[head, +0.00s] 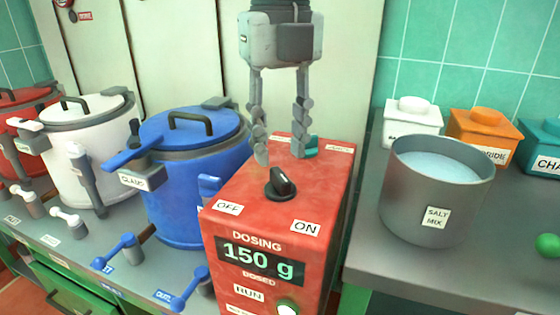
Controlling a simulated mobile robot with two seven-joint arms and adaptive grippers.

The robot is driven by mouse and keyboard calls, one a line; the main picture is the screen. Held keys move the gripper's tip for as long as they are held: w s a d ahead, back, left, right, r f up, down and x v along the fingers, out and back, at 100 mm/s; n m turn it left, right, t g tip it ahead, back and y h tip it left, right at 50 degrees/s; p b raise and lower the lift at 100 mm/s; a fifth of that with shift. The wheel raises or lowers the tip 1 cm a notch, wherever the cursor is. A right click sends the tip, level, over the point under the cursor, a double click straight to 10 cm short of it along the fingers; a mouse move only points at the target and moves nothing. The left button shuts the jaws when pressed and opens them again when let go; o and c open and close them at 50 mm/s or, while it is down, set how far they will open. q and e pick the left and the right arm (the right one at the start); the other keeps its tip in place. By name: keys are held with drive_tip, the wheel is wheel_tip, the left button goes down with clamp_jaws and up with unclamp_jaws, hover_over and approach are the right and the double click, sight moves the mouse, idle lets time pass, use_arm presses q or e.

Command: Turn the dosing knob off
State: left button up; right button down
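The black dosing knob (281,184) sits on top of the red dosing box (325,185). An OFF label (228,207) is at its front left and an ON label (305,228) at its front right. The knob's ridge slants, its near end leaning toward the ON side; I cannot tell surely which end is the pointer. The display (260,262) reads 150 g. My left gripper (281,155) hangs from above, its fingers apart and pointing down, empty, above and just behind the knob, seemingly not touching it. My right gripper is not in view.
A blue kettle (180,195) with a lever stands close left of the box, with white (95,165) and red (30,140) kettles beyond. A grey salt mix pot (425,215) stands on the right counter before labelled canisters (484,132). A lit button (287,308) is on the box front.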

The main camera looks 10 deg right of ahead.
sight(280, 174)
use_arm(q)
drive_tip(key=shift+w+f, duration=0.1)
drive_tip(key=shift+f, duration=2.25)
drive_tip(key=shift+c, duration=0.3)
clamp_jaws()
